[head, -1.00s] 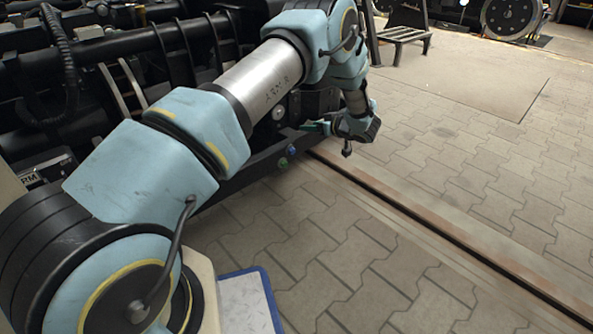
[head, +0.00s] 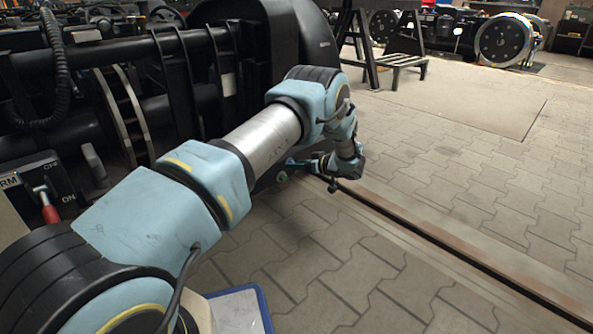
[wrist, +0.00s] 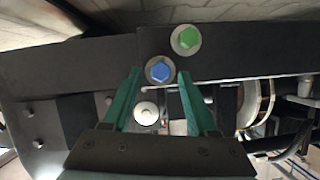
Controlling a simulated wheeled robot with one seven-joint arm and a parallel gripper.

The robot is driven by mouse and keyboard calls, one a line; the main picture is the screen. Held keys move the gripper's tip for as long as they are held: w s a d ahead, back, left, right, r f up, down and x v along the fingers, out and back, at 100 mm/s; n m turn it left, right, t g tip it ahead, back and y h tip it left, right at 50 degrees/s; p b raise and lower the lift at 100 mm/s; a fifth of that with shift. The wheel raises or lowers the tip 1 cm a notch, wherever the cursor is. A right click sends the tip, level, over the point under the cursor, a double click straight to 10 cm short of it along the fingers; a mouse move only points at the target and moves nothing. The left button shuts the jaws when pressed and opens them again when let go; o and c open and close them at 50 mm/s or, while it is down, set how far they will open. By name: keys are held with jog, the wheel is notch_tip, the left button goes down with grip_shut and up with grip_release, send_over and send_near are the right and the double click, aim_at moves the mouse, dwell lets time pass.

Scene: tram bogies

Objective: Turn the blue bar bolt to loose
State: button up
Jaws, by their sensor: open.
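The blue bar bolt (wrist: 160,71) has a hexagonal head on a round washer and sits in a dark bar (wrist: 85,65) in the wrist view. In the head view it is a small blue spot (head: 290,162) beside my gripper. My gripper (wrist: 157,72) has two green fingers, open, with the tips on either side of the blue bolt. I cannot tell whether either finger touches it. In the head view my gripper (head: 300,164) reaches left toward the bar, partly hidden by my arm.
A green hex bolt (wrist: 186,39) sits just up and right of the blue one. A pale round bolt (wrist: 146,113) shows between the fingers. A red-handled switch (head: 48,207) marked ON is at the left. A rail groove (head: 430,233) crosses the paved floor; open floor lies right.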

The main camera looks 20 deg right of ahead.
jog(key=shift+w+a+f, duration=0.15)
jog(key=shift+w+a, duration=0.1)
jog(key=shift+w, duration=0.2)
grip_shut()
dwell(0.4)
